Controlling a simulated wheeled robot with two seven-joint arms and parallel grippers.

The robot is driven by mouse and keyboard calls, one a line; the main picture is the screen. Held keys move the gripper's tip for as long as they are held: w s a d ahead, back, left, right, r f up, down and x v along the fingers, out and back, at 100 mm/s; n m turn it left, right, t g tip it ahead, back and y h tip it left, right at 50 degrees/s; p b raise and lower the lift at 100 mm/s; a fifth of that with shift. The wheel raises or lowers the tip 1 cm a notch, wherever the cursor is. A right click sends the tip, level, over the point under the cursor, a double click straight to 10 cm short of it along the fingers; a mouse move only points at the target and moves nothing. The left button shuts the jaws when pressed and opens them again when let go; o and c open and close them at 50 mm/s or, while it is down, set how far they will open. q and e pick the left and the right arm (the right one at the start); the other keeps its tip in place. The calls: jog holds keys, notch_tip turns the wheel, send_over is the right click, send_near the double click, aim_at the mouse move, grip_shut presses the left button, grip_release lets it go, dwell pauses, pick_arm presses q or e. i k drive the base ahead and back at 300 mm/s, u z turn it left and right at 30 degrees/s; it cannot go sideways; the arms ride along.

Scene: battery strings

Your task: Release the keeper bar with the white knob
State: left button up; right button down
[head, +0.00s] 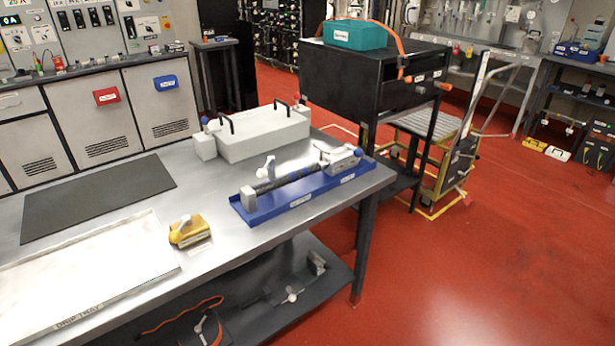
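A blue tray (258,216) with white labels lies on the metal bench, near its right end. In it a long dark bar (293,177) runs between a grey block (248,197) at the near left end and grey parts at the far right end. A white knob (268,165) stands up near the left part of the bar. Another small light handle shows near the right end, by a blue knob (359,153). At this size I cannot tell which part is the keeper bar or how it is fastened. Neither of my grippers is in view.
A light grey box (262,138) with two black handles stands behind the tray. A yellow device (186,233) with a white top sits at its left front. A dark mat (95,196) and a white drip tray (90,262) lie further left. Tools lie on the lower shelf.

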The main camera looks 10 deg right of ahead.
aim_at(261, 173)
jog(key=z, duration=1)
jog(key=i, duration=1.05)
jog(key=u, duration=2.25)
